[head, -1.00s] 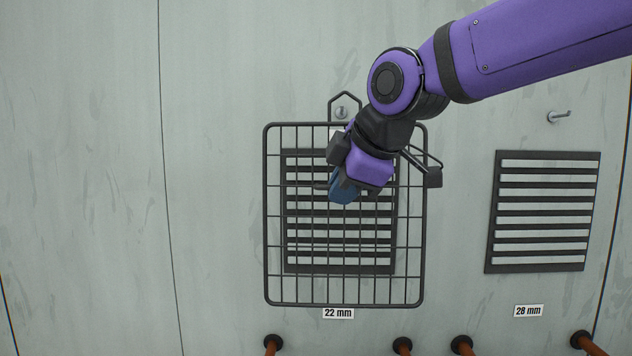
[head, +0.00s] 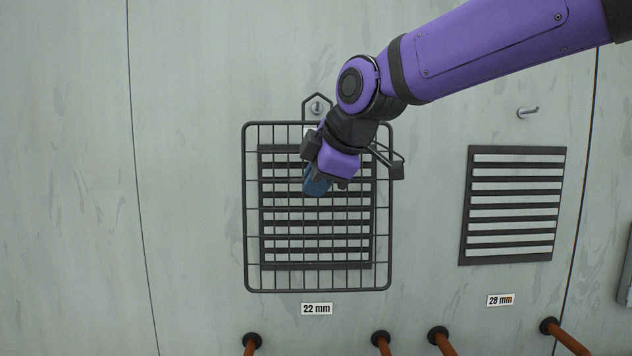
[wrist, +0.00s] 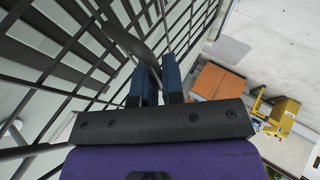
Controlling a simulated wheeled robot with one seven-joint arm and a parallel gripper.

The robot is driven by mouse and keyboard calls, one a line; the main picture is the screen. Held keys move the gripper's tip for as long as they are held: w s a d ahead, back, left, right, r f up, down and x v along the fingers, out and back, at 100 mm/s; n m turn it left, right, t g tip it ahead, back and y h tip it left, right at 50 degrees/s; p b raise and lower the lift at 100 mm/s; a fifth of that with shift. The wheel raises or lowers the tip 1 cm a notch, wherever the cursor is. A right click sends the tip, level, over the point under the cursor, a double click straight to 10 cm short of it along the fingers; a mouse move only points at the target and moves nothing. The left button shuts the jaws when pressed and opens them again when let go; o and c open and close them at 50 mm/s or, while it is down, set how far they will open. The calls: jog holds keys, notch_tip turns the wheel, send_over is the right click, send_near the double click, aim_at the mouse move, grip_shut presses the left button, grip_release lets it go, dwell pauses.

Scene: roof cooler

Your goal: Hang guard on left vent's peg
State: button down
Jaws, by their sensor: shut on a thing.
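The guard (head: 245,215) is a dark wire grid with a pointed hanging loop at its top. It stands upright in front of the left vent (head: 318,267), which has dark slats and a "22 mm" label below. The left vent's peg (head: 317,107) shows inside the loop's outline; whether the loop bears on it I cannot tell. My gripper (head: 316,182) is at the guard's upper middle, its blue fingers shut on a part of it. In the wrist view, the blue fingers (wrist: 158,82) close around a dark bar beside the grid (wrist: 95,55).
The right vent (head: 512,257) has a bare peg (head: 528,112) above it and a "28 mm" label (head: 499,300) below. Several brown pipes (head: 446,345) stick out along the bottom. The wall left of the guard is clear.

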jog(key=w+f, duration=0.1)
jog(key=w, duration=0.5)
jog(key=shift+d, duration=0.15)
dwell(0.7)
jog(key=shift+w+f, duration=0.1)
jog(key=shift+f, duration=0.05)
dwell(0.5)
jog(key=c, duration=1.1)
grip_release()
jog(key=shift+c, duration=0.2)
